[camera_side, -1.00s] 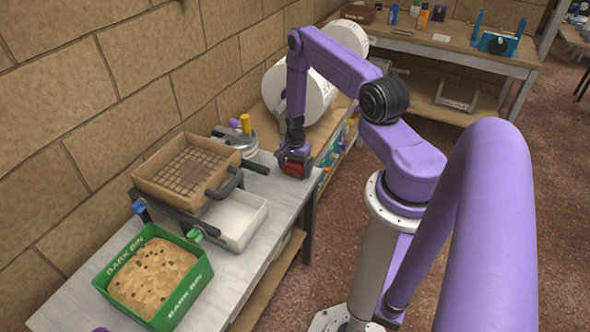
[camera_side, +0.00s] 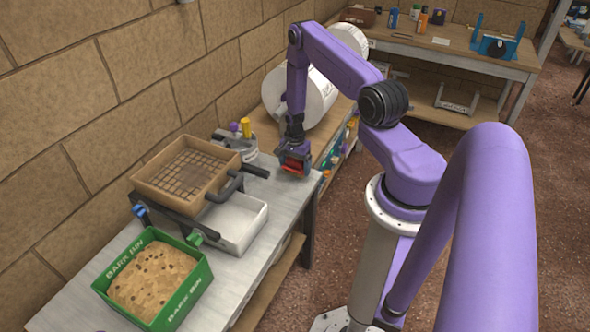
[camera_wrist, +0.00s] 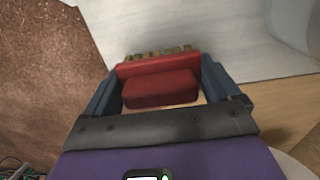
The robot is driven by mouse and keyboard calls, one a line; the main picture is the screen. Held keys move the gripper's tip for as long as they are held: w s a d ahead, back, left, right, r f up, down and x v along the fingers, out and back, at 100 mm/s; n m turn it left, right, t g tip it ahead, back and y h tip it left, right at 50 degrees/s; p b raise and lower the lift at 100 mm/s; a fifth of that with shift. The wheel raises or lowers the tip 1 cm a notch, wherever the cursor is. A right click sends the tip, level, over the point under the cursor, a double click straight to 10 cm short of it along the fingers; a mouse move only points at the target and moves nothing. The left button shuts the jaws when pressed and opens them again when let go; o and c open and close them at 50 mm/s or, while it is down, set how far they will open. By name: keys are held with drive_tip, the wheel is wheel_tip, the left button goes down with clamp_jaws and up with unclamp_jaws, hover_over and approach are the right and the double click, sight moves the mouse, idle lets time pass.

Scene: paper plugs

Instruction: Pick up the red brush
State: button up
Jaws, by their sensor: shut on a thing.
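The red brush (camera_wrist: 160,82) sits between the two blue-grey fingers of my gripper (camera_wrist: 159,76) in the wrist view. Its brownish bristle tufts show along its far edge. My gripper is shut on the brush, with one finger at each end of it. In the side view, my gripper (camera_side: 294,165) is at the far right end of the grey table, and the red of the brush (camera_side: 293,168) shows at its tip. The gap between brush and tabletop is too small to judge.
On the grey table (camera_side: 285,205) stand a wooden sieve box (camera_side: 165,190), a white tray (camera_side: 240,240) and a green bark bin (camera_side: 190,292). A large white drum (camera_side: 318,100) is behind my gripper.

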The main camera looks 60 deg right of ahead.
drive_tip(key=s+a+r, duration=0.8)
drive_tip(key=s+r, duration=0.2)
drive_tip(key=s, duration=0.1)
drive_tip(key=shift+s+r, duration=0.2)
drive_tip(key=shift+r, duration=0.15)
